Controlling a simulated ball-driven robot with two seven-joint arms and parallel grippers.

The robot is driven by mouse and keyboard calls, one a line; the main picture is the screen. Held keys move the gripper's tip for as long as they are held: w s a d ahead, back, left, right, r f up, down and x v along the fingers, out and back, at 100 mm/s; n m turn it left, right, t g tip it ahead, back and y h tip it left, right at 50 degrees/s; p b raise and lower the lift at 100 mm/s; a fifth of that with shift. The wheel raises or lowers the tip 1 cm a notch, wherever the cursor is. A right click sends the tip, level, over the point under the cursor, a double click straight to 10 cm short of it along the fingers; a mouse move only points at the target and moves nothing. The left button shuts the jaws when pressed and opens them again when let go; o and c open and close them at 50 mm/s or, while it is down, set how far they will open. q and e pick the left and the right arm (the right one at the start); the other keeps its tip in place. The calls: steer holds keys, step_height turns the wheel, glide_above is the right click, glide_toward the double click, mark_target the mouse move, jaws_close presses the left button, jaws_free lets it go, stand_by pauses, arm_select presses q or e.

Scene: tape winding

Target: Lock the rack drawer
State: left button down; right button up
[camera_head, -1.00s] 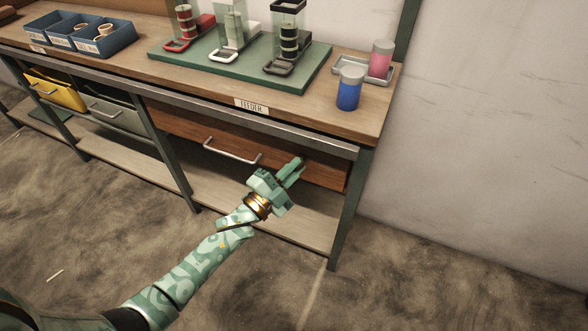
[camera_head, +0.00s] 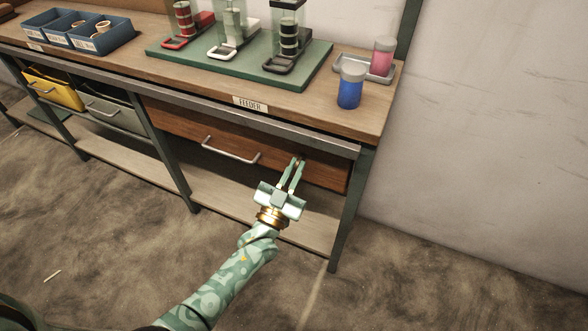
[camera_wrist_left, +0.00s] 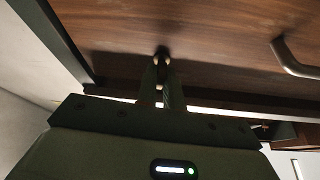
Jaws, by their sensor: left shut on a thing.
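The rack drawer (camera_head: 178,127) has a brown wooden front, a silver bar handle (camera_head: 230,150), and looks pushed in under the worktop. In the left wrist view its front (camera_wrist_left: 215,35) fills the upper part, with the handle (camera_wrist_left: 292,58) at the right. My left gripper (camera_head: 297,164) is at the drawer front, right of the handle. Its fingers point at the front and are shut on a small dark lock piece (camera_wrist_left: 162,51), which the fingertips mostly hide. I cannot tell whether it is a key or a knob. My right gripper is not in view.
The worktop above the drawer carries a FEEDER label (camera_head: 250,104), a green board (camera_head: 215,67) with dispensers, a blue jar (camera_head: 350,90) and a grey tray (camera_head: 350,65). A table leg (camera_head: 350,215) stands right of the gripper.

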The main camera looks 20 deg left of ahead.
arm_select(q)
steer(key=shift+f+n+y, duration=0.1)
steer(key=shift+n+y, duration=0.3)
steer(key=shift+n, duration=0.6)
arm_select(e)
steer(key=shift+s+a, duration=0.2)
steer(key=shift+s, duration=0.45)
arm_select(q)
steer(key=shift+n, duration=0.3)
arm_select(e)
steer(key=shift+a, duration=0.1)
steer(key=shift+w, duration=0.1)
arm_select(q)
steer(key=c, duration=1.6)
jaws_free()
steer(key=shift+o, duration=0.2)
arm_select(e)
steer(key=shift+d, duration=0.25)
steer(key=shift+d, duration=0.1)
